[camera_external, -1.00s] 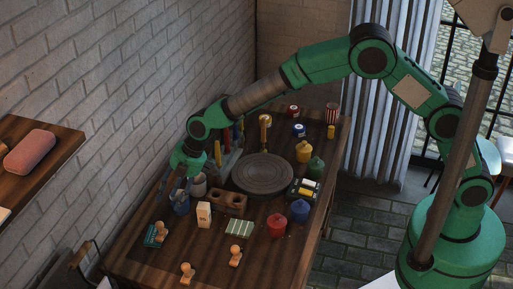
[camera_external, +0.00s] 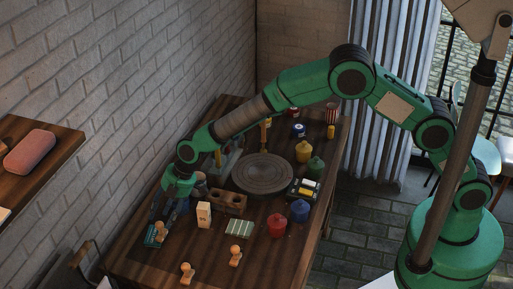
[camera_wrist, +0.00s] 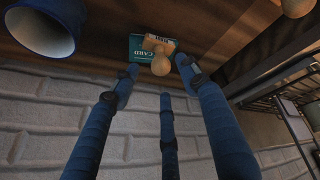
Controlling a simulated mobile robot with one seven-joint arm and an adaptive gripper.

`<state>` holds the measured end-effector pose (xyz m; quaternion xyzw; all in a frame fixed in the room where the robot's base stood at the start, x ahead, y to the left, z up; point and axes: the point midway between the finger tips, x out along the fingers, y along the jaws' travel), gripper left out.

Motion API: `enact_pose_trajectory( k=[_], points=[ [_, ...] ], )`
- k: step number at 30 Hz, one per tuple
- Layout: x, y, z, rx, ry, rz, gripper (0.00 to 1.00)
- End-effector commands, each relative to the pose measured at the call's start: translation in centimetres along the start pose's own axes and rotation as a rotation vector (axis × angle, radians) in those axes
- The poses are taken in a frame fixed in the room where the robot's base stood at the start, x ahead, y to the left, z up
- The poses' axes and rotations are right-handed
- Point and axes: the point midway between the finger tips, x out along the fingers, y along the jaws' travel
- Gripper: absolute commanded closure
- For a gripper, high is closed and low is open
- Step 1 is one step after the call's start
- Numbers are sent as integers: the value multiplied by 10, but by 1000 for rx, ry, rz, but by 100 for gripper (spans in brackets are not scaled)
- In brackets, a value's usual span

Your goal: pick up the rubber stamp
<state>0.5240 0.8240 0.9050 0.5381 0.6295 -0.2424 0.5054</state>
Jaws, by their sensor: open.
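A wooden rubber stamp with a round knob (camera_wrist: 160,66) sits on a teal ink pad (camera_wrist: 134,50) in the wrist view. In the external view it stands at the table's near left, on the teal pad (camera_external: 150,240), partly hidden by my fingers. My gripper (camera_external: 158,221) is open, with its dark blue fingers reaching down toward the stamp. In the wrist view the fingertips of my gripper (camera_wrist: 157,70) show on either side of the stamp knob, with a third finger below. The fingers hold nothing; I cannot tell whether they touch the stamp.
Two other wooden stamps (camera_external: 235,254) (camera_external: 187,270) stand toward the table's near edge. A white block (camera_external: 204,213) and a brick-like holder (camera_external: 231,202) stand right of my gripper. A blue cup (camera_wrist: 48,28) is close at the wrist view's upper left. The brick wall (camera_external: 110,100) borders the left.

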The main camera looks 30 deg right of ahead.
Motion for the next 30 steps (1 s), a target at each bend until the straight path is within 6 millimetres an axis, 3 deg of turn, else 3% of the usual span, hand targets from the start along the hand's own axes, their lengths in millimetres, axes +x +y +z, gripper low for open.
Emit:
enact_pose_trajectory(
  k=[14, 30],
  points=[
    [6, -1, 1, 0, -1, -1, 55],
    [52, -3, 2, 0, -1, 1, 55]
  ],
)
